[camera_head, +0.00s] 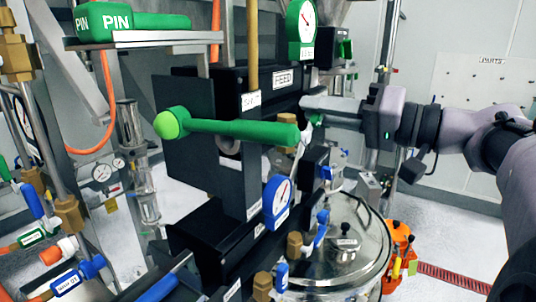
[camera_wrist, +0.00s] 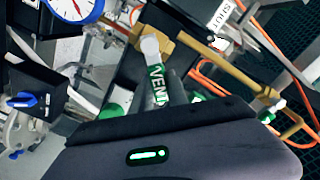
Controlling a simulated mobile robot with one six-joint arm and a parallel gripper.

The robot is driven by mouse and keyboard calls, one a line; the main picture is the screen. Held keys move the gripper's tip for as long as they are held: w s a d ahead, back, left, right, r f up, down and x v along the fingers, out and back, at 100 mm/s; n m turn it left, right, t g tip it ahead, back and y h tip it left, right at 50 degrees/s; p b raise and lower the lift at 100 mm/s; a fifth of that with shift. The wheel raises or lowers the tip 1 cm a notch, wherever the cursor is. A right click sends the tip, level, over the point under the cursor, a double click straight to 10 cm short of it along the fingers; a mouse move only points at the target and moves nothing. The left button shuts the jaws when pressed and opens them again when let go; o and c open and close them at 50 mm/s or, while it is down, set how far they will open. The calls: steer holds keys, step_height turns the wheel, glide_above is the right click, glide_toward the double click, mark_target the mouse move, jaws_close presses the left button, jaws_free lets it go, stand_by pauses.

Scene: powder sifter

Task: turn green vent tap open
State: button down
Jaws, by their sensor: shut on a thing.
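The green vent tap shows in the wrist view as a green handle marked VENT (camera_wrist: 157,86), just beyond the dark body of my gripper (camera_wrist: 168,98). In the head view my gripper (camera_head: 308,106) reaches in from the right, its tip close to the right end of a long green lever (camera_head: 240,129). My gripper is shut on the vent tap's handle. The fingertips and most of the tap are hidden in the head view, so the tap's exact angle cannot be told there.
The long green lever with a round knob crosses in front of a dark plate (camera_head: 190,165). A blue-rimmed gauge (camera_head: 278,200) and a steel lidded vessel (camera_head: 345,255) stand below. Brass pipe (camera_wrist: 225,72) and orange hose lie close around the tap.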

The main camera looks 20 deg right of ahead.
mark_target(310, 129)
steer(key=n+b, duration=0.2)
steer(key=b, duration=0.2)
steer(key=s+a+n+b, duration=0.1)
steer(key=n+b, duration=0.1)
steer(key=b, duration=0.2)
steer(key=shift+a+r+n, duration=0.15)
steer(key=shift+a+n, duration=0.05)
steer(key=shift+n, duration=0.1)
steer(key=n+b, duration=0.1)
steer(key=b, duration=0.1)
steer(key=s+a+n+b, duration=0.1)
steer(key=n+b, duration=0.1)
steer(key=r+n+b, duration=0.1)
steer(key=b, duration=0.2)
steer(key=shift+s+a+r+n, duration=0.1)
steer(key=shift+s+a+n, duration=0.05)
steer(key=shift+a+n, duration=0.2)
steer(key=shift+r, duration=0.1)
steer(key=c, duration=1.3)
jaws_free()
steer(key=b+v, duration=0.1)
steer(key=v, duration=1.6)
steer(key=shift+s+d, duration=0.15)
steer(key=shift+s, duration=0.1)
